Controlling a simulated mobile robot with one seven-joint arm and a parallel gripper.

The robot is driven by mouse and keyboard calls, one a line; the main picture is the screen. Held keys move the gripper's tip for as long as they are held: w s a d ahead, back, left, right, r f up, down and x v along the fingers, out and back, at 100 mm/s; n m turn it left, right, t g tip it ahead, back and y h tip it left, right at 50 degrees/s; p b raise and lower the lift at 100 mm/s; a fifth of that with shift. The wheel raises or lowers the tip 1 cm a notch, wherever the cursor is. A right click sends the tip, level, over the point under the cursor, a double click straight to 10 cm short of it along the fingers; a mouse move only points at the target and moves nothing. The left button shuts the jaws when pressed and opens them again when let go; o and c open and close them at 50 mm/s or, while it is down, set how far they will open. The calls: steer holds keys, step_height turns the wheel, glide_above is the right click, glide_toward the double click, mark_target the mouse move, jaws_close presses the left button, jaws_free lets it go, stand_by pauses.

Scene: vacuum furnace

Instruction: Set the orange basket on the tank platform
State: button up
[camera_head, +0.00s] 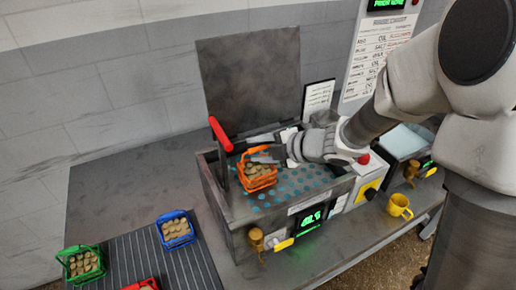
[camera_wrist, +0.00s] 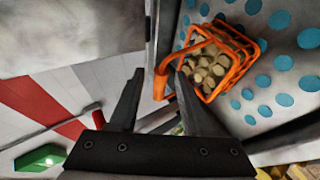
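The orange basket (camera_head: 257,180) holds several tan round pieces and sits at the left part of the tank platform (camera_head: 300,182), a grey plate with blue dots inside the open tank. In the wrist view the basket (camera_wrist: 211,66) is over the dotted plate (camera_wrist: 285,65); I cannot tell if its whole base touches it. My gripper (camera_head: 262,156) is just above the basket. In the wrist view its fingers (camera_wrist: 160,80) are apart, with part of the orange handle showing between and beyond the tips.
The tank's raised lid (camera_head: 250,80) stands behind, and a red-gripped lever (camera_head: 220,134) rises at its left. Blue (camera_head: 175,230), green (camera_head: 82,264) and red (camera_head: 142,285) baskets are at lower left. A yellow mug (camera_head: 399,206) is at right.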

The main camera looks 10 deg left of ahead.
steer(key=shift+r, duration=0.15)
steer(key=p+v, duration=0.2)
steer(key=v, duration=1)
steer(key=w+d+r+m+t+h, duration=0.2)
steer(key=d+r+m+t+h, duration=0.25)
steer(key=d+m, duration=0.25)
steer(key=w+d+r+m+t+h, duration=0.2)
steer(key=d+r+m+t+h, duration=0.1)
steer(key=d+r+m+h, duration=0.4)
steer(key=s+d+f+m+g+h, duration=0.25)
steer(key=s+d+m, duration=0.25)
steer(key=s+m, duration=0.4)
steer(key=s+a+f+m+g+y, duration=0.1)
steer(key=s+a+m+g, duration=0.1)
steer(key=s, duration=0.3)
steer(key=s+a+f+m+g+y, duration=0.1)
steer(key=s+a+m+g+y, duration=0.1)
steer(key=s, duration=0.4)
steer(key=shift+s+f+m+g, duration=0.2)
steer(key=shift+s+m+g, duration=0.1)
steer(key=shift+m+g, duration=0.1)
